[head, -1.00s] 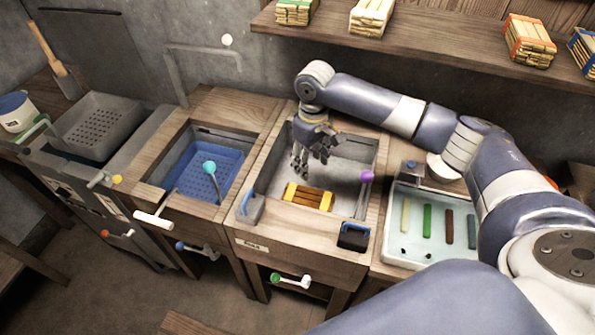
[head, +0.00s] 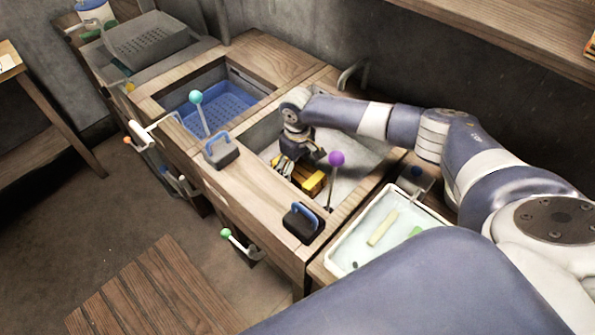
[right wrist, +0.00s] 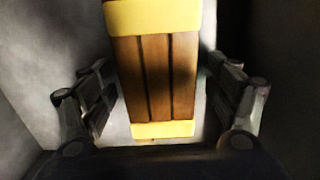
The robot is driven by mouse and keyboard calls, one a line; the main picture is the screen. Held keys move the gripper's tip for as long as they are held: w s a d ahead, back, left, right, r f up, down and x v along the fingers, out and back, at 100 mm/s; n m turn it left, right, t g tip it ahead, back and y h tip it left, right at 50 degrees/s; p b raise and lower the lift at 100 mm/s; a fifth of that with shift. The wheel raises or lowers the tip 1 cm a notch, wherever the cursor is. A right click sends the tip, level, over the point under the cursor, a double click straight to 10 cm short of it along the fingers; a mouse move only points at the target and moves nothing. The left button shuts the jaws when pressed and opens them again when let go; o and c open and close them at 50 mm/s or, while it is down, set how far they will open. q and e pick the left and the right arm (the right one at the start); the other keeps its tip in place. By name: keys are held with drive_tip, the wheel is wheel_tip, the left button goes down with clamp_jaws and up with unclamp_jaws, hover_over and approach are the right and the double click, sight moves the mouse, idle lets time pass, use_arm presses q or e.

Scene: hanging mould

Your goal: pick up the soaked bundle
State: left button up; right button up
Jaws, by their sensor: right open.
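The soaked bundle (head: 308,181), brown sticks with yellow bands at its ends, lies in the grey-lined basin (head: 345,150) of the wooden bench. My right gripper (head: 293,166) is down in the basin at the bundle, hiding part of it. In the right wrist view the bundle (right wrist: 155,75) lies lengthwise between the two open fingers (right wrist: 158,110), with a gap on each side. My left gripper is not in view.
A purple-knobbed lever (head: 336,160) stands at the basin's edge. A blue basin (head: 215,107) is to the left, a white tray (head: 385,225) to the right.

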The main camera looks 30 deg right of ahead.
drive_tip(key=shift+s+d, duration=0.1)
drive_tip(key=c, duration=1.5)
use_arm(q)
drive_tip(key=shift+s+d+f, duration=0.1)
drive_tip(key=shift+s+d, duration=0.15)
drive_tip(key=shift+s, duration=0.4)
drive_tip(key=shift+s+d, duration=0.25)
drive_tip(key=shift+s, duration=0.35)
use_arm(e)
drive_tip(key=shift+o, duration=0.2)
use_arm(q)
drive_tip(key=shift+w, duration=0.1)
use_arm(e)
drive_tip(key=shift+r, duration=0.15)
